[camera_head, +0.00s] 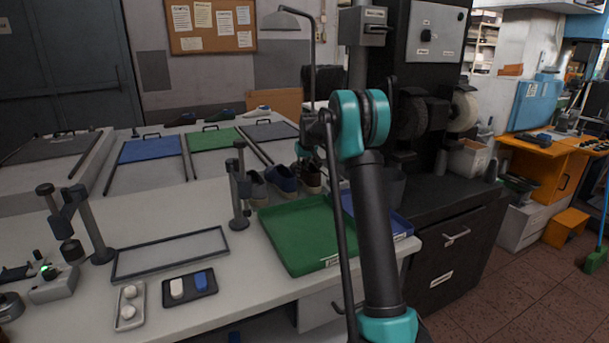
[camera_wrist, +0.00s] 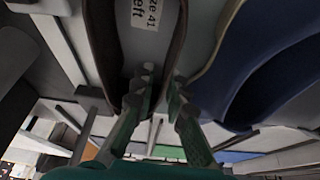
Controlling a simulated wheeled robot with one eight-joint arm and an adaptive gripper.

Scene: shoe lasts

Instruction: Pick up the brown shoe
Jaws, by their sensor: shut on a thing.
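The brown shoe (camera_head: 311,181) stands at the back of the light table, at the right end of a short row of shoes. In the wrist view the brown shoe (camera_wrist: 103,62) fills the upper middle, with a pale insole printed "41" and "left". My gripper (camera_wrist: 161,88) is shut on its brown rim, one finger inside the opening and one outside. I cannot tell whether the shoe is clear of the table.
A blue shoe (camera_head: 281,179) is close beside the brown one; it also shows in the wrist view (camera_wrist: 245,75). A grey shoe (camera_head: 256,188) is further left. A green tray (camera_head: 300,235) and a blue tray (camera_head: 400,225) lie in front. A black post stand (camera_head: 239,190) is left.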

